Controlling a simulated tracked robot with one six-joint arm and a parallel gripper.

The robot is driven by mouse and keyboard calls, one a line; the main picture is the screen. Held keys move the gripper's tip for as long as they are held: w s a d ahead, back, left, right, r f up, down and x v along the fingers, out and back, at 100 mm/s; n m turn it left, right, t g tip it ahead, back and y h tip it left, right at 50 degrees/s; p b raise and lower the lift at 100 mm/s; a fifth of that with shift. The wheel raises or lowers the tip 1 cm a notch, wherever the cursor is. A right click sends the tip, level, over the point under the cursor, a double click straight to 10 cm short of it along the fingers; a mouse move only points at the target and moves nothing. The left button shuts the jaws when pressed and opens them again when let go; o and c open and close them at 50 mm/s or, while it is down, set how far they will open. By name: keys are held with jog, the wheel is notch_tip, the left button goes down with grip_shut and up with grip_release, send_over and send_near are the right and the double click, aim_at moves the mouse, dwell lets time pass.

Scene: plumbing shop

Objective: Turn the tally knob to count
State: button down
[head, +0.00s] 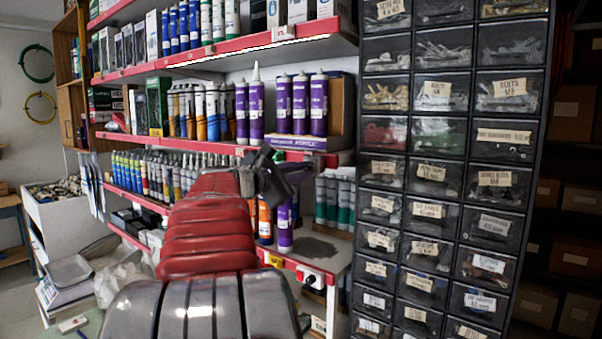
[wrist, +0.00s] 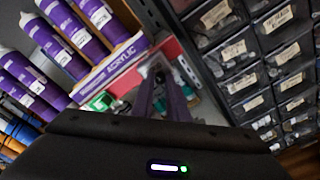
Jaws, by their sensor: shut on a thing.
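My gripper (head: 290,172) reaches toward the shelves in the head view, in front of the middle red shelf edge. In the wrist view its two dark fingers (wrist: 159,84) point up the picture and close on a small thing at their tips. That thing looks like the tally knob (wrist: 157,72); the fingers hide most of it and its setting cannot be read. In the head view the grip itself is hidden behind my gripper. A white plate with a round black knob (head: 313,281) shows lower, on the front of the bottom shelf, with no finger on it.
Purple cartridges (head: 284,104) stand on the middle shelf above my gripper, on and beside an acrylic box (wrist: 113,72). A tall black drawer cabinet (head: 352,200) stands close on the right. More tubes (head: 332,200) stand on the lower shelf.

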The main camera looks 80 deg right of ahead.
jog(key=shift+w+f, duration=0.1)
jog(key=shift+f, duration=0.3)
jog(key=c, duration=2)
grip_release()
jog(key=shift+o, duration=1.3)
jog(key=shift+r, duration=0.25)
jog(key=v, duration=1.3)
jog(key=shift+w+a, duration=0.2)
jog(key=shift+a, duration=0.15)
